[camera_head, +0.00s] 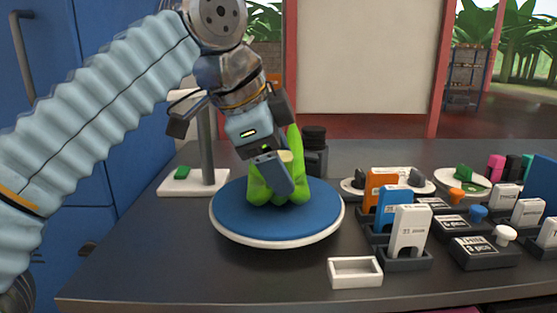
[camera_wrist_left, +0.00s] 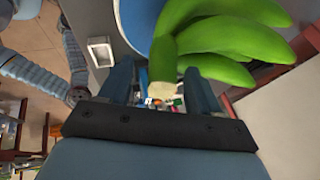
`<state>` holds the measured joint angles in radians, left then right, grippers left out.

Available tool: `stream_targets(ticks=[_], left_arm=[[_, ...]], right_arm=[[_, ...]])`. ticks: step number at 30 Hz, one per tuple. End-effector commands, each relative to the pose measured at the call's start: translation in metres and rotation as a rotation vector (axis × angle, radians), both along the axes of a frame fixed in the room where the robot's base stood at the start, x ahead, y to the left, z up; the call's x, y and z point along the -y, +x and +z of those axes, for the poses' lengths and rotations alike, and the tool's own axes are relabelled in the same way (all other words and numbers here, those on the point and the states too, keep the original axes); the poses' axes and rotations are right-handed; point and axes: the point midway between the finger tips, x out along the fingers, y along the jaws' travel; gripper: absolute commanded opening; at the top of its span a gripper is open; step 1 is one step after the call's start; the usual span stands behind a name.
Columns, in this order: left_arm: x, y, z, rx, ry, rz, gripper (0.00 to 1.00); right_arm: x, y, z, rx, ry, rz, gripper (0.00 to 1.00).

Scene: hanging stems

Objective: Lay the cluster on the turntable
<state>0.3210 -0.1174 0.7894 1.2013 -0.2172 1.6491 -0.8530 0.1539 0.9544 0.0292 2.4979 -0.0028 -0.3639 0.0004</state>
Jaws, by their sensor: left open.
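The cluster of green bananas (camera_head: 259,187) sits on the blue top of the round, white-rimmed turntable (camera_head: 235,222), with its cut stem end facing up. In the left wrist view the cluster (camera_wrist_left: 225,70) fills the upper right, its pale stem end close to the right finger. The turntable (camera_wrist_left: 134,20) shows behind it. My left gripper (camera_head: 280,182) is open, pointing down in front of the cluster and covering part of it. In the left wrist view its fingers (camera_wrist_left: 158,78) stand apart. Whether a finger touches the stem I cannot tell. My right gripper is not in view.
A grey post on a white base (camera_head: 193,186) stands left of the turntable. A small white tray (camera_head: 355,272) lies at front right. Card holders (camera_head: 404,258) and labelled blocks crowd the table's right side. A dark jar (camera_head: 314,150) stands behind. The front left table is clear.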

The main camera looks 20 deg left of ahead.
Motion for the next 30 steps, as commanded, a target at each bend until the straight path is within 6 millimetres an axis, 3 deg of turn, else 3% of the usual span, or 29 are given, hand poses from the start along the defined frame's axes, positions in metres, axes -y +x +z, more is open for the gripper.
stream_targets(ticks=[4,8,19,30], left_arm=[[0.0,0.0,0.0,-0.006,0.0,0.001,0.63],[-0.002,-0.006,0.013,-0.003,-0.001,-0.001,0.63],[-0.02,-0.042,0.089,0.002,-0.002,-0.001,0.63],[-0.026,-0.054,0.104,-0.001,-0.001,0.001,0.63]], right_arm=[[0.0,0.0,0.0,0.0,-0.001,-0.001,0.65],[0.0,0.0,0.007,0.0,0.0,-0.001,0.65],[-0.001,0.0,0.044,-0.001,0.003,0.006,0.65],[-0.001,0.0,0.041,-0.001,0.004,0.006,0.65]])
